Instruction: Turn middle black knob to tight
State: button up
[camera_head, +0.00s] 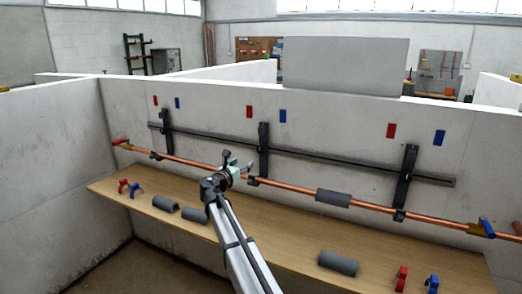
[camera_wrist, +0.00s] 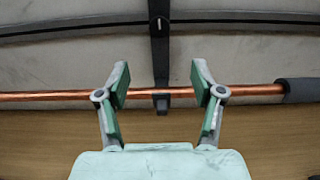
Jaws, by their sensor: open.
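The middle black bracket (camera_head: 263,150) stands upright on the wall panel. In the wrist view it (camera_wrist: 160,60) runs down the centre. A small round black knob (camera_wrist: 159,23) with a pale upright mark sits on it, level with the dark rail. A small black clamp (camera_wrist: 161,103) is at its lower end by the copper pipe (camera_wrist: 60,95). My gripper (camera_wrist: 160,75) is open and empty. Its fingers are spread either side of the bracket in the wrist view, below the knob. In the head view my gripper (camera_head: 237,170) is in front of and left of the bracket.
The copper pipe carries a grey foam sleeve (camera_head: 333,198). More grey sleeves (camera_head: 338,263) and red and blue clips (camera_head: 401,279) lie on the wooden bench (camera_head: 285,232). Left (camera_head: 167,130) and right black brackets (camera_head: 406,180) stand on the same panel. A side wall (camera_head: 60,160) closes the left.

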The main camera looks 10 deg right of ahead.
aim_at(260, 150)
jog(key=p+x, duration=0.3)
jog(key=x, duration=1.4)
jog(key=shift+f, duration=0.15)
jog(key=shift+s, duration=0.1)
jog(key=c, duration=1.1)
